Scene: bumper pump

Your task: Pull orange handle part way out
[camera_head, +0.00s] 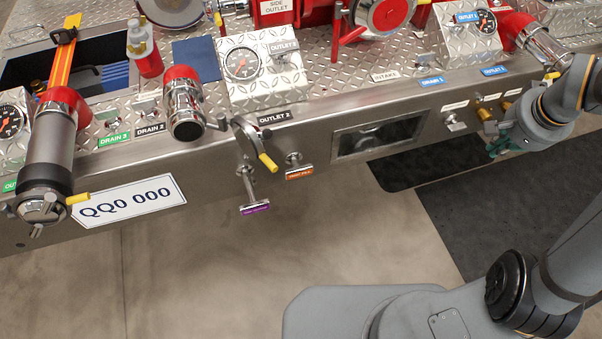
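The orange-labelled pull handle (300,173) sits on the front face of the bumper, just right of the yellow-tipped crank. It is a short metal T-shaped handle on a stem and stands close to the panel. My gripper (495,149) is far to its right, by the bumper's front face below the brass-coloured fittings. Its teal fingers show only in part behind the grey wrist, so I cannot tell whether they are open or shut. Nothing touches the orange handle.
A purple-labelled handle (255,208) hangs lower left of the orange one and sticks out further. A crank with a yellow grip (268,162) is close on the left. A recessed window (378,137) lies to the right.

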